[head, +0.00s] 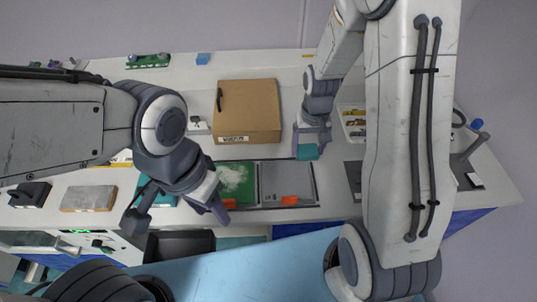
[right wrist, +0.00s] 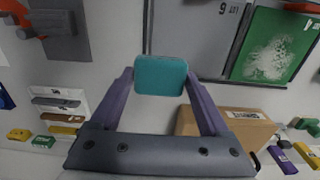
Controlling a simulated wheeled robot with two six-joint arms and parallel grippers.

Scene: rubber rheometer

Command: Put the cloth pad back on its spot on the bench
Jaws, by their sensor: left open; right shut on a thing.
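The cloth pad (head: 307,152) is a small teal square with rounded corners. My right gripper (head: 309,142) is shut on it near the right end of the trays. The right wrist view shows the pad (right wrist: 160,75) between the two fingertips. I cannot tell in these views whether the pad touches the bench (head: 335,180). My left gripper (head: 212,203) is open and appears empty, over the front of the green tray. No marked spot for the pad is clearly visible.
A cardboard box (head: 250,108) stands behind the trays. The green tray (head: 237,178) holds white material, and a grey tray (head: 285,182) lies beside it. A parts bin (head: 353,120) is at the right. A tan block (head: 88,198) lies at the left.

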